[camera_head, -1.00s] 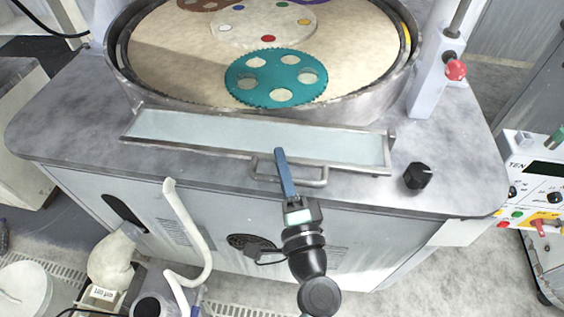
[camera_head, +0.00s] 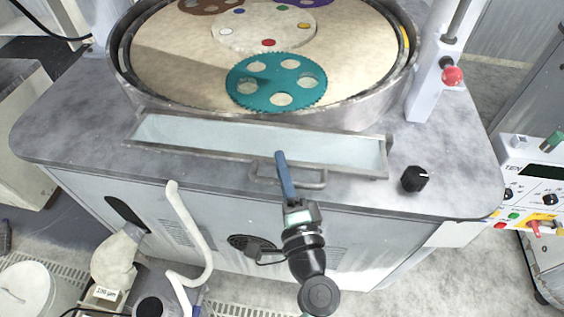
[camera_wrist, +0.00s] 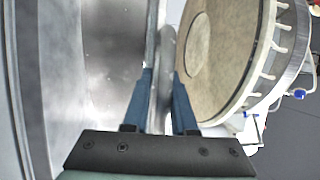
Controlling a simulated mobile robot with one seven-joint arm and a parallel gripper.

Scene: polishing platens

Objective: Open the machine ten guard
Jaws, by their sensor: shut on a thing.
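The guard is a clear panel (camera_head: 230,142) in a thin metal frame, lying low along the front of the round polishing machine. Its metal bar handle (camera_head: 316,186) sticks out from the front edge of the frame. My gripper (camera_head: 281,158), with blue fingers, is shut on this handle, reaching in from the front. In the wrist view, the fingers (camera_wrist: 162,78) stand either side of a metal bar (camera_wrist: 165,50). The exact contact on the handle is partly hidden by the fingers.
A teal toothed carrier (camera_head: 268,98) lies on the beige platen (camera_head: 180,62) behind the guard. A black knob (camera_head: 415,179) stands right of the guard. A control panel marked TEN (camera_head: 515,178) is at far right. A white hose (camera_head: 196,228) hangs in front at left.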

